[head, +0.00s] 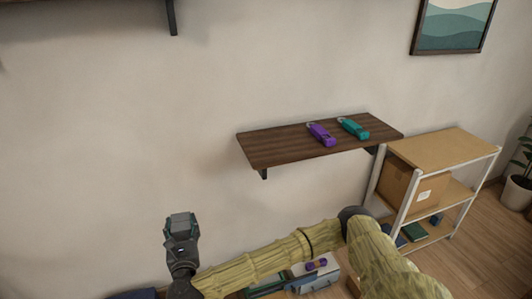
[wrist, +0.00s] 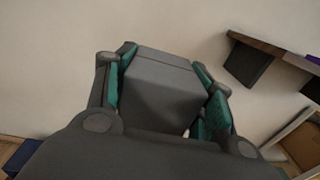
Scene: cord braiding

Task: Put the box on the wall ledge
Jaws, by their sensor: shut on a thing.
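My gripper (head: 181,225) is raised in front of the wall, left of and lower than the wall ledge in the head view. In the wrist view its teal-padded fingers (wrist: 165,95) are shut on a dark grey box (wrist: 160,92), one on each side. The box's far side is hidden. The wall ledge (head: 270,147) is a dark wooden board on black brackets; its left part is bare. The ledge also shows at the upper right of the wrist view (wrist: 262,47), apart from the box.
A purple tool (head: 321,135) and a teal tool (head: 354,128) lie on the ledge's right half. A shelf rack (head: 445,147) with a cardboard carton (head: 407,185) stands at right. A higher shelf (head: 80,3) crosses the top left. A grey case (head: 316,276) is below my arm.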

